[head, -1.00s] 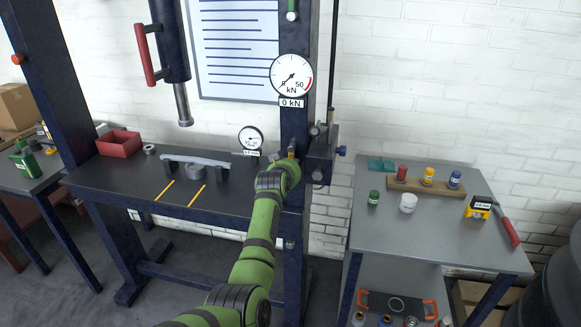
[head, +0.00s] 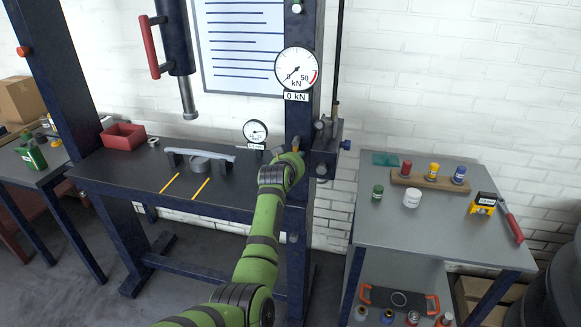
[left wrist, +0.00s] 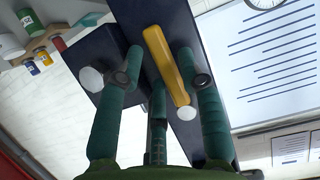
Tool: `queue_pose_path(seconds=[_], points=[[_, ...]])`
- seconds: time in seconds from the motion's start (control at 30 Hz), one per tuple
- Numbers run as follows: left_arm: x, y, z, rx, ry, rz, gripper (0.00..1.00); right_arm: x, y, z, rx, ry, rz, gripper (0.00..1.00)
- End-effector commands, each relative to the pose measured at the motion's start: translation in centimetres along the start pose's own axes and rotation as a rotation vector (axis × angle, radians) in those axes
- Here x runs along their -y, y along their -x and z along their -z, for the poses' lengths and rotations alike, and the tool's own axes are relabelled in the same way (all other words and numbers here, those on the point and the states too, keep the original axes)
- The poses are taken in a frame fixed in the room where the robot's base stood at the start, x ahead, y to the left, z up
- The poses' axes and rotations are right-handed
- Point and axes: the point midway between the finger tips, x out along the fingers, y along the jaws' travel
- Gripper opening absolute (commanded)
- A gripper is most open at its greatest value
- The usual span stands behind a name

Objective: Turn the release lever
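A yellow lever handle (left wrist: 166,65) lies slantwise on the dark press upright in the left wrist view; I take it for the release lever. In the head view my left gripper (head: 293,157) is at the press's right upright (head: 297,215), and my wrist hides most of the lever. My right gripper is not in view.
A dial (head: 297,69) labelled 0 kN hangs above my gripper. A dark valve block (head: 323,155) adjoins the upright on the right. The press table (head: 110,180) carries a red bin (head: 123,137) and a smaller gauge (head: 255,132). A grey side table (head: 430,235) stands right.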

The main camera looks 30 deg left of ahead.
Motion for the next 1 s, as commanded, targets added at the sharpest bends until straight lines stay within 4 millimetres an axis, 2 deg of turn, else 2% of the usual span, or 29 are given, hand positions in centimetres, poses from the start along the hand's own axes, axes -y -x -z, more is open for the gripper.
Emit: queue_pose_path(seconds=[0.6,0.8,1.0], points=[[-0.1,9.0,0.0,-0.003,0.002,-0.002,0.38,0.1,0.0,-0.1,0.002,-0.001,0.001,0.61],[-0.1,10.7,0.0,-0.001,0.002,-0.002,0.38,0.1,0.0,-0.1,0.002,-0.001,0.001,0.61],[-0.1,11.0,-0.1,0.000,0.002,-0.003,0.38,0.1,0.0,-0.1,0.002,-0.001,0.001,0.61]])
